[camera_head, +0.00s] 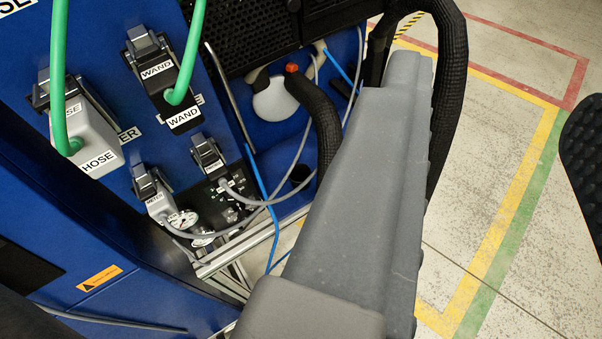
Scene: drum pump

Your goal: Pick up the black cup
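A small dark round shape (299,174) sits in the blue frame left of my gripper, partly behind hoses. It may be the black cup, but it is too small to tell. No other cup is clear in view. My gripper (500,90) shows a large grey finger with a ridged right side and, cut off at the right edge, a dark textured finger.
A blue panel (110,185) at left carries clamped WAND (178,97) and HOSE (90,135) connectors with green hoses. Thick black hoses (322,118), a white bottle (275,100) and thin blue and grey lines crowd the frame. Floor with yellow, green and red stripes lies open at right.

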